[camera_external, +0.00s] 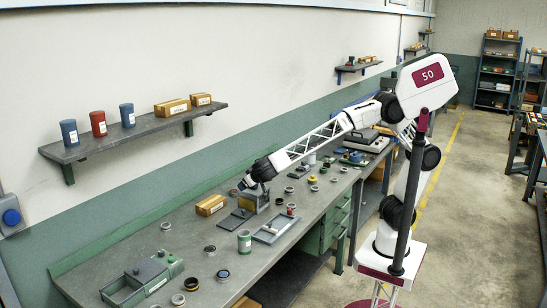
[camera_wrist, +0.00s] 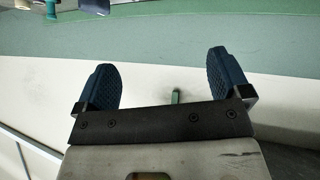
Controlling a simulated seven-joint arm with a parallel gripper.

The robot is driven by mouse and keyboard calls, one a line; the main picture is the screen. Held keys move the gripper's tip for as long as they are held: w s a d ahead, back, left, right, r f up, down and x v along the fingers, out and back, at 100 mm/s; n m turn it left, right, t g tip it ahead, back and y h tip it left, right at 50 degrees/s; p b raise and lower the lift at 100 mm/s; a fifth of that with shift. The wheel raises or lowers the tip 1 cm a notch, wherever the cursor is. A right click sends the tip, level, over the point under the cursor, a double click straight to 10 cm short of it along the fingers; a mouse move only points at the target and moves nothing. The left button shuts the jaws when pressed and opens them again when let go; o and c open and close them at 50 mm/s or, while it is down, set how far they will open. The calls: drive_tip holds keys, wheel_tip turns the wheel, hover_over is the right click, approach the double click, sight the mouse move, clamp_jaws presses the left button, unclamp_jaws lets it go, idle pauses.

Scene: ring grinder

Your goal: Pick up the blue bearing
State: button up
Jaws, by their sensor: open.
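Several small bearings and rings lie on the grey workbench (camera_external: 140,248) in the external view. A dark ring with a bluish look (camera_external: 222,275) lies near the front edge, and a similar dark ring (camera_external: 209,250) lies farther back. My gripper (camera_external: 243,186) is over the middle of the bench, near a small yellowish block-like fixture (camera_external: 262,199). In the wrist view its two dark blue fingers (camera_wrist: 158,85) are wide apart with nothing between them. No bearing shows in the wrist view.
A green-grey machine (camera_external: 142,279) stands at the bench's near left end. A wall shelf (camera_external: 150,134) holds cans and boxes above the bench.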

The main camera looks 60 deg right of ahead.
drive_tip(key=s+a+f+t, duration=0.15)
drive_tip(key=a+f, duration=0.25)
drive_tip(key=a, duration=0.7)
drive_tip(key=n+t+y, duration=0.4)
drive_tip(key=t+y, duration=0.1)
drive_tip(key=y, duration=0.2)
approach(224, 274)
drive_tip(key=shift+w+a+r+g, duration=0.1)
drive_tip(key=shift+w+a+g, duration=0.05)
drive_tip(key=shift+w, duration=0.25)
drive_tip(key=shift+w+a+r+g, duration=0.1)
drive_tip(key=shift+w+r, duration=0.05)
drive_tip(key=shift+w, duration=0.25)
drive_tip(key=shift+w, duration=0.1)
drive_tip(key=shift+x, duration=1.25)
drive_tip(key=shift+w, duration=0.1)
drive_tip(key=shift+f+x, duration=0.2)
drive_tip(key=shift+x, duration=2.3)
drive_tip(key=shift+d, duration=0.1)
